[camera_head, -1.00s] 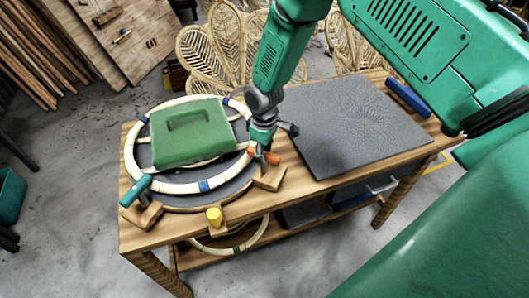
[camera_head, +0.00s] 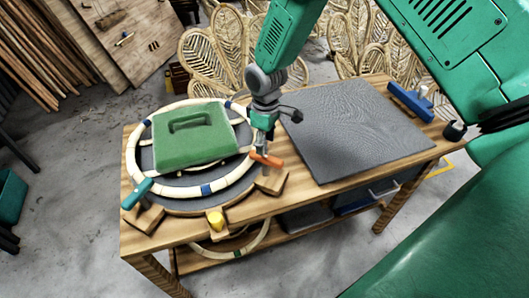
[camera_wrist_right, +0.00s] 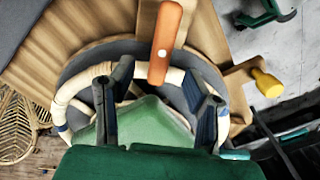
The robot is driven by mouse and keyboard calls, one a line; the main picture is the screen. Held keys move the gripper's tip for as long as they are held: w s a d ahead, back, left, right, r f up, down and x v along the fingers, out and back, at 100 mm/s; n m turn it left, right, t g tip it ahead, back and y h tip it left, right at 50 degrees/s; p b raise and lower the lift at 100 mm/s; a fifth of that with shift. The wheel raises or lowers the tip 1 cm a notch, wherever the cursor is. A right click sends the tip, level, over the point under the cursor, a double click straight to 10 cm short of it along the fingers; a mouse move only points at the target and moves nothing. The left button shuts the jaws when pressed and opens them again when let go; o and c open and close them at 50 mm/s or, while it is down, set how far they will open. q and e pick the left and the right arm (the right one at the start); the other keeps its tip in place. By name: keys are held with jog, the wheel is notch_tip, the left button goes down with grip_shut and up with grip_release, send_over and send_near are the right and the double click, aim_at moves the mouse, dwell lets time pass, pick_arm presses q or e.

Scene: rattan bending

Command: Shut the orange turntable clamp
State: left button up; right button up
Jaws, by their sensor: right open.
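The orange clamp handle (camera_head: 266,160) stands at the right front rim of the round turntable (camera_head: 187,200). In the right wrist view the handle (camera_wrist_right: 166,45) is a long rounded bar with a pale dot, just past my fingertips and roughly between them. My right gripper (camera_head: 262,143) is above and just behind the handle, pointing down. In the wrist view its two dark fingers (camera_wrist_right: 160,78) are spread and hold nothing. A pale rattan ring (camera_head: 222,186) lies on the turntable around a green block (camera_head: 192,135). My left gripper is out of view.
A teal clamp handle (camera_head: 137,193) is at the turntable's left front, and a yellow knob (camera_head: 215,221) at the front. A grey mat (camera_head: 350,125) covers the bench's right part. A blue tool (camera_head: 411,102) lies at the far right edge.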

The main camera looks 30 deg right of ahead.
notch_tip(320, 180, up, 6)
jog(key=shift+a, duration=0.2)
dwell(0.4)
jog(key=s+a+f+m, duration=0.3)
jog(key=s+f, duration=1.2)
jog(key=s, duration=0.3)
jog(key=s+d+f+m, duration=0.1)
jog(key=s+m, duration=0.3)
jog(key=s, duration=1.2)
jog(key=w+a+f+n+b, duration=0.1)
jog(key=w+f+b, duration=0.2)
jog(key=f+b, duration=0.9)
jog(key=shift+w+f+n+t+b, duration=0.2)
jog(key=shift+w+n+t+b, duration=0.1)
jog(key=shift+b, duration=0.1)
